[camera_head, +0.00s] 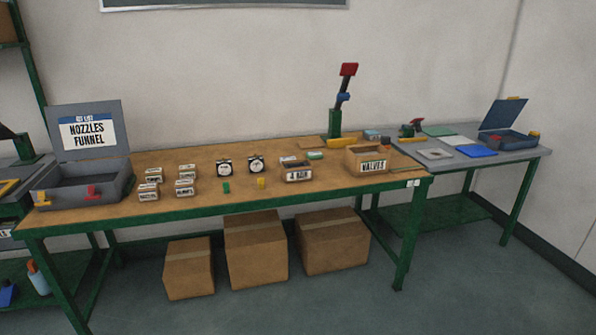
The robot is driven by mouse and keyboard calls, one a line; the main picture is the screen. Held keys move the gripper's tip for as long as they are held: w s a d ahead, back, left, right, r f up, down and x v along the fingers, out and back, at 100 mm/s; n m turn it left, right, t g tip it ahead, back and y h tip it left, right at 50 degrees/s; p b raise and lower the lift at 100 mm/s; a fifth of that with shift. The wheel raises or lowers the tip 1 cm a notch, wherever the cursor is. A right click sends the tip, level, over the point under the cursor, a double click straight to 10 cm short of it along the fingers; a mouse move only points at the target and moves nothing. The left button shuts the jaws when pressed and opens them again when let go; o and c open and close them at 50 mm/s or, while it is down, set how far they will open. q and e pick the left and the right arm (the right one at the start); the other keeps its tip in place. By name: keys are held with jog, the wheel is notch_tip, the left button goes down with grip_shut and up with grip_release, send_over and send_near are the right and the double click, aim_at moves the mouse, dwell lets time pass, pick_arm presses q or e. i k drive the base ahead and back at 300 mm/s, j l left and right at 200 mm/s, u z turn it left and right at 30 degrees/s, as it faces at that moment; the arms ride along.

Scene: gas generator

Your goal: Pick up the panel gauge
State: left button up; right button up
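Two small gauges with round white dials and dark rims stand upright side by side near the middle of the wooden table (330,184). One is the left gauge (224,167), the other the right gauge (256,164). I cannot tell which one is the panel gauge. Neither of my grippers is in view, and nothing touches the gauges.
Several small labelled boxes (149,191) stand left of the gauges. A green piece (226,188) and a yellow piece (261,183) lie in front. A labelled bin (298,172), a valves box (367,161) and an open grey case (84,185) are also there. Cardboard boxes (256,250) stand below.

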aim_at(256, 163)
jog(key=i+l+u, duration=0.15)
jog(key=i, duration=0.5)
jog(key=i+l+u, duration=0.1)
jog(key=i+l, duration=0.35)
jog(key=i, duration=0.2)
jog(key=i+l+u, duration=0.15)
jog(key=i+l, duration=0.25)
jog(key=i, duration=0.25)
jog(key=i+l+u, duration=0.1)
jog(key=i+l, duration=0.35)
jog(key=i, duration=0.15)
